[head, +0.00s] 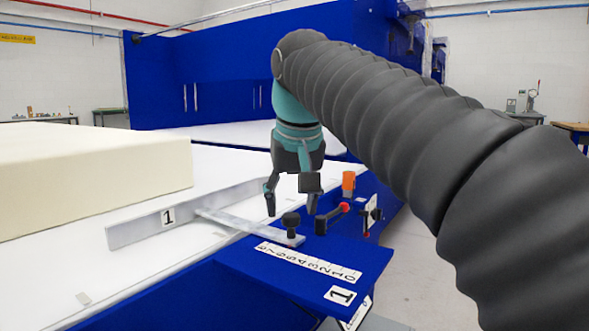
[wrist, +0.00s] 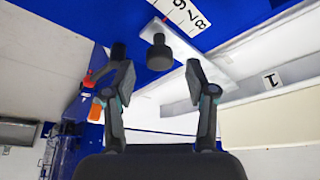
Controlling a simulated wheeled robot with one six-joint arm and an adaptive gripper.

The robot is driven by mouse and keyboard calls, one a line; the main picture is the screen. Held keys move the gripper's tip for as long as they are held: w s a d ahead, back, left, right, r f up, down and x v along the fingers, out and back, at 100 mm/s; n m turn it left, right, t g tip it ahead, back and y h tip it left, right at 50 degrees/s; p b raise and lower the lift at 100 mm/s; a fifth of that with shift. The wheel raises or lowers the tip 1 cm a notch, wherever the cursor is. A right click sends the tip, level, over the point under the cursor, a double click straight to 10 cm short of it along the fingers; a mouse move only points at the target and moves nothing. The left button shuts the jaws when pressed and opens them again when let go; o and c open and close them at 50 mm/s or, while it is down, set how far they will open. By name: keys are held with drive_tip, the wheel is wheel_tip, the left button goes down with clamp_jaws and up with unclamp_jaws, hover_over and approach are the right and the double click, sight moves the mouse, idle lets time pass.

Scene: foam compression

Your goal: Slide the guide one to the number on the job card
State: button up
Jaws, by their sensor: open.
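Guide one is a grey metal fence (head: 185,213) with a "1" label, standing on the white table in front of the foam block. Its flat bar (head: 240,224) reaches onto the blue shelf and carries a black knob (head: 291,220) near its end. The number scale (head: 308,262) lies along the shelf; in the wrist view (wrist: 183,14) the digits 7 and 8 show close to the bar. My gripper (head: 291,207) is open and empty, just above the knob. In the wrist view the knob (wrist: 157,54) appears between and beyond the fingertips. No readable job card number shows.
A red-and-black lever (head: 331,217) and an orange part (head: 348,183) stand right of the knob, close to my gripper. The cream foam block (head: 95,180) fills the left of the table. A "1" plate (head: 340,295) marks the shelf's front corner.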

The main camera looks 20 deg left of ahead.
drive_tip(key=v, duration=0.9)
drive_tip(key=shift+s+r, duration=0.15)
drive_tip(key=shift+r, duration=0.2)
drive_tip(key=shift+d, duration=0.15)
